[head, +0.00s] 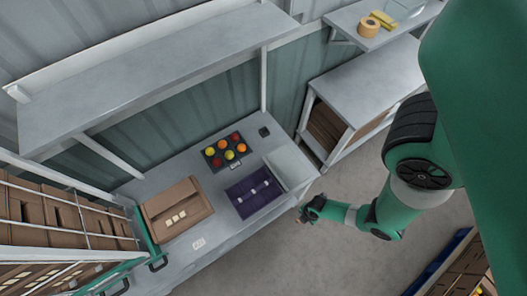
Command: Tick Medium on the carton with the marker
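A brown carton (155,207) stands at the left end of the grey bench, with several small pale squares (176,217) on its near side. They are too small to read, so I cannot tell which is Medium or whether any is ticked. I cannot make out the marker. My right gripper (302,216) is at the end of the green arm from the right, off the bench's right front edge and well apart from the carton. It is too small to tell its opening or whether it holds anything. My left gripper is not in view.
On the grey bench (222,215) are a dark tray (209,151) of red, orange and yellow tomatoes, a purple crate (245,207) and a white card (198,243). A shelf (140,85) overhangs the back. Boxes fill a left rack (60,215).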

